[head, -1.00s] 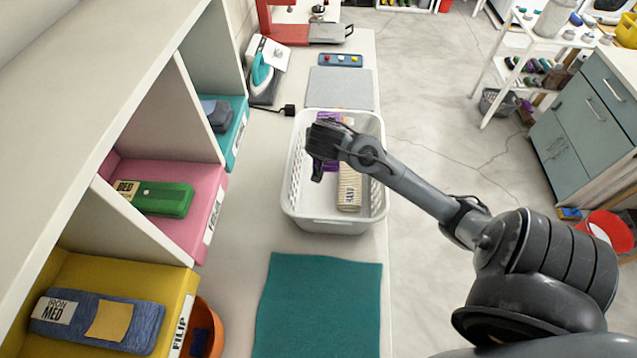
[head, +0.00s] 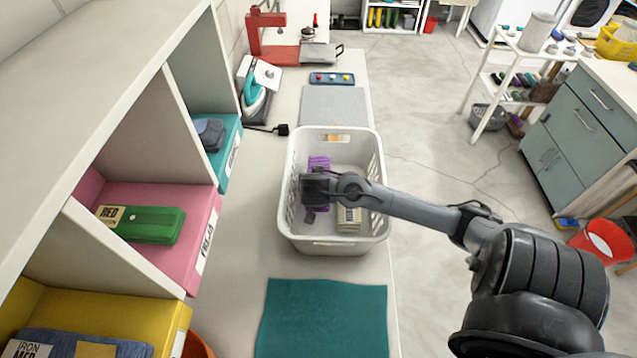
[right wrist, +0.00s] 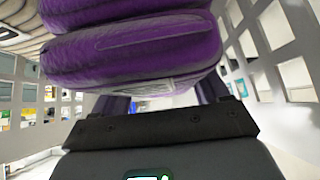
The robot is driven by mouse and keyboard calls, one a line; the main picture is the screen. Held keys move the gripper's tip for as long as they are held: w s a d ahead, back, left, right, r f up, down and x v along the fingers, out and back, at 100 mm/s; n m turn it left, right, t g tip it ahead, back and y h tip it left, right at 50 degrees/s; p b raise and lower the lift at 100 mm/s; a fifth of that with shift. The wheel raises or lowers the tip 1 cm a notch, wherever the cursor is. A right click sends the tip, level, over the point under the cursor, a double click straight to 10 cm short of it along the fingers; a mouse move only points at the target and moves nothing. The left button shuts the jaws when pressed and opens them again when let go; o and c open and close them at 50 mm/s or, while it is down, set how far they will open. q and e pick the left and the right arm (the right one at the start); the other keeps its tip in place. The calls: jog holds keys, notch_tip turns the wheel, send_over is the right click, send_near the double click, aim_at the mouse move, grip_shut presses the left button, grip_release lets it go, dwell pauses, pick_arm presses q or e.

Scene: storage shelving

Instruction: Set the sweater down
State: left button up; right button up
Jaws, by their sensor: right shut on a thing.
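The purple folded sweater (head: 318,163) is inside the white basket (head: 333,246), towards its left side. My right gripper (head: 315,188) is down in the basket, shut on the sweater. In the right wrist view the sweater (right wrist: 135,48) fills the upper middle, its folds close above the gripper (right wrist: 165,103), with a pale label at its lower edge. The gripper and wrist hide part of the sweater in the head view, and I cannot tell whether it touches the basket floor. My left gripper is not in view.
A cream folded garment (head: 348,219) lies in the basket, partly hidden by my arm. A teal mat (head: 322,318) lies in front. Shelving with a pink bin (head: 190,230) and a yellow bin (head: 130,305) stands left. An iron (head: 256,92) stands behind.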

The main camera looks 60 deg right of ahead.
jog(key=shift+f, duration=0.8)
jog(key=shift+f, duration=0.1)
jog(key=shift+f+b, duration=0.55)
jog(key=shift+b, duration=0.1)
jog(key=o, duration=1)
jog(key=shift+c, duration=0.2)
jog(key=shift+r, duration=0.15)
